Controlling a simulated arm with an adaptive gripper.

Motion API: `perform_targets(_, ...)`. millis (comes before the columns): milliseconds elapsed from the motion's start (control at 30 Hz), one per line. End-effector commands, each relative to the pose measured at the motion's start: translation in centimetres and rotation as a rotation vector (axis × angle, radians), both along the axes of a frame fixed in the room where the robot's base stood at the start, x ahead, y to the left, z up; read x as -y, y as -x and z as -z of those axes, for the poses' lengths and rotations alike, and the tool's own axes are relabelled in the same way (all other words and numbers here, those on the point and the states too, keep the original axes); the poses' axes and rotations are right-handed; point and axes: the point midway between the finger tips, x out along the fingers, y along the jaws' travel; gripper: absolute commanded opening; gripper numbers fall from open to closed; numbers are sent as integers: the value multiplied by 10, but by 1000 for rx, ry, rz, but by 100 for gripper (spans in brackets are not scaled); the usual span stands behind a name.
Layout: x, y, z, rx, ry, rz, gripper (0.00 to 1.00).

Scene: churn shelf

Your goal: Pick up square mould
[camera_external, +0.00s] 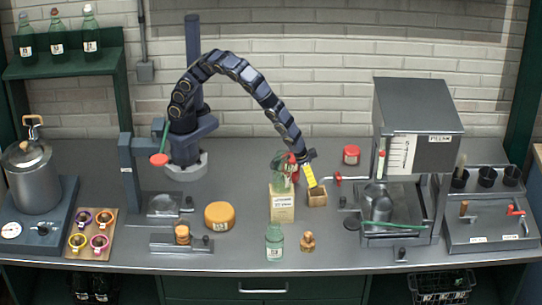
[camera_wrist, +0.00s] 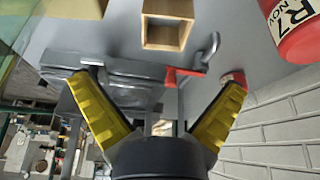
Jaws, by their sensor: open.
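The square mould (camera_external: 317,196) appears to be a small open wooden box standing on the grey worktop, right of a pale labelled carton. In the wrist view the wooden box (camera_wrist: 167,38) shows at the top centre with its hollow visible. My gripper (camera_external: 311,180) is open, its yellow finger just above and overlapping the box's rim in the external view. In the wrist view my gripper (camera_wrist: 162,82) has both yellow fingers spread wide, with nothing between them and the box beyond the tips. I cannot tell whether a finger touches it.
A green bottle (camera_external: 275,243) and small wooden piece (camera_external: 308,242) stand in front.

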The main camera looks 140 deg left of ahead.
Motion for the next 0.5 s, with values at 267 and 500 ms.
perform_targets(267,-3,-1,32,0,0,-1,100)
perform_targets(500,-10,-6,53,0,0,-2,100)
